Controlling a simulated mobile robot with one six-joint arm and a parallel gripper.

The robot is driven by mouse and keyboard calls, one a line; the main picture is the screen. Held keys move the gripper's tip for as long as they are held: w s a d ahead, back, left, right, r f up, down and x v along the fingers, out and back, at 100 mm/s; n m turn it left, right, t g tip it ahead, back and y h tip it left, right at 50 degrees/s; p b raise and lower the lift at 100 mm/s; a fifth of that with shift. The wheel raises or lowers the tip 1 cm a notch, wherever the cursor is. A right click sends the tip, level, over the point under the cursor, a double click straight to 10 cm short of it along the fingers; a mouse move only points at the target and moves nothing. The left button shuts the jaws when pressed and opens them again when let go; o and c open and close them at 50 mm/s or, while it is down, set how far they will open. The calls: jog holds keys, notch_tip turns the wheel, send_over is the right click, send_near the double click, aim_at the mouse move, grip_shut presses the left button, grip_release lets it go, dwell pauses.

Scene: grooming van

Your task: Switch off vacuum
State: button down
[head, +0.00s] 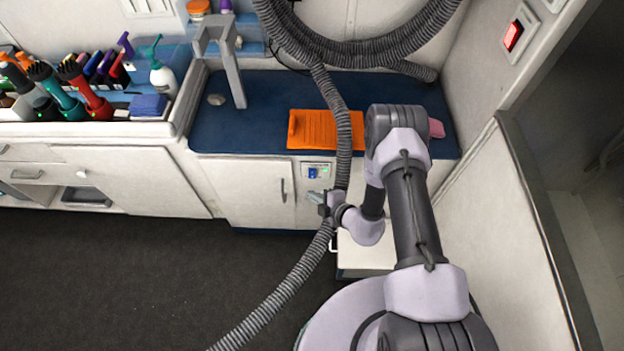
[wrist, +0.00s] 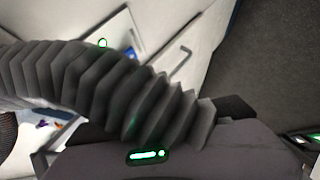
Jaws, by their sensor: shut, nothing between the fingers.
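A small panel with a blue switch (head: 313,173) and a green light sits on the white cabinet front below the counter in the head view. Its label is too small to read. My gripper (head: 316,198) is shut and empty, just below this panel, beside the hose. A ribbed grey vacuum hose (head: 343,150) hangs down past the panel's right side and runs to the floor at lower left. In the wrist view the hose (wrist: 90,90) crosses close in front of the camera and hides much of the cabinet. A green light (wrist: 102,43) shows beyond it.
An orange slatted mat (head: 325,130) lies on the blue counter (head: 270,100). A red lit switch (head: 514,36) is on the right wall. Dryers and bottles stand at left. A white step or drawer (head: 362,258) is below my wrist. The dark floor at left is clear.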

jog(key=shift+w+f+b, duration=0.15)
jog(key=shift+w+b, duration=0.25)
jog(key=shift+w, duration=0.55)
jog(key=shift+w+f+b, duration=0.15)
jog(key=shift+w+b, duration=0.25)
jog(key=shift+w, duration=0.5)
dwell(0.6)
jog(key=shift+w, duration=0.4)
jog(key=shift+w+d+f+b, duration=0.1)
jog(key=shift+w+b, duration=0.3)
jog(key=shift+b, duration=0.1)
dwell(0.6)
jog(key=shift+s+p, duration=0.35)
jog(key=shift+s, duration=0.5)
jog(key=shift+s+r+p, duration=0.25)
jog(key=shift+s+p, duration=0.25)
jog(key=shift+s, duration=0.75)
jog(key=shift+s+r+p, duration=0.25)
jog(key=shift+s+p, duration=0.2)
jog(key=shift+s, duration=0.75)
